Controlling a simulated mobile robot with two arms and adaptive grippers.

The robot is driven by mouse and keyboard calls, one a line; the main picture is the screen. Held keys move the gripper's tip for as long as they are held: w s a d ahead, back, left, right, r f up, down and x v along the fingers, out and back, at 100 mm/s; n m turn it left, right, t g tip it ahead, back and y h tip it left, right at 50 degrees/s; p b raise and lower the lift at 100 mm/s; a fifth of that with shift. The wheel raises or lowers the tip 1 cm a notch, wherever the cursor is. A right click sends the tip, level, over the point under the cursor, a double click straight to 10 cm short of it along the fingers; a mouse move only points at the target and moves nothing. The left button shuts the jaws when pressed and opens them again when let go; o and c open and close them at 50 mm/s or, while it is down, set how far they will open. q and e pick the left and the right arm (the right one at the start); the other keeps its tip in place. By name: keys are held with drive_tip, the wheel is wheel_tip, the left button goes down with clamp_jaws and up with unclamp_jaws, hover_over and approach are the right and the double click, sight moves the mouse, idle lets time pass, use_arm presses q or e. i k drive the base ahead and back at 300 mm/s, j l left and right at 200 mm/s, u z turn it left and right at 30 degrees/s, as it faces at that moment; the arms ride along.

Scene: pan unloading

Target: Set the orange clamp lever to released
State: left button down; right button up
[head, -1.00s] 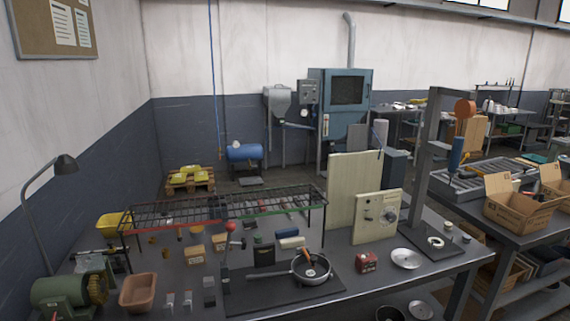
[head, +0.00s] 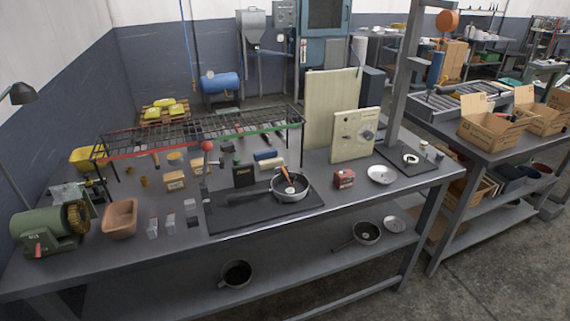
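A small frying pan (head: 305,189) sits on a dark flat plate (head: 228,219) in the middle of the workbench, its black handle pointing left. A slim orange lever-like piece (head: 286,173) stands tilted at the pan, its upper end leaning left. Its lower end is near a small pale part in the pan; I cannot tell how they join or which setting the lever is in. A lever with a red ball knob (head: 207,146) stands at the plate's left. Neither of my grippers is in view.
A wire rack (head: 200,132) stands over the bench's back. A green grinder (head: 48,228), brown tray (head: 119,218), red box (head: 343,179) and white dish (head: 381,174) are around the plate. A panel with a dial (head: 352,145) stands behind. The bench's front edge is mostly clear.

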sight(291, 176)
drive_tip(key=i+l+u, duration=0.2)
drive_tip(key=l+u, duration=0.15)
drive_tip(key=l, duration=0.25)
drive_tip(key=i+l+u, duration=0.15)
drive_tip(key=l+u, duration=0.2)
drive_tip(key=l, duration=0.3)
drive_tip(key=l+u, duration=0.35)
drive_tip(key=l, duration=0.3)
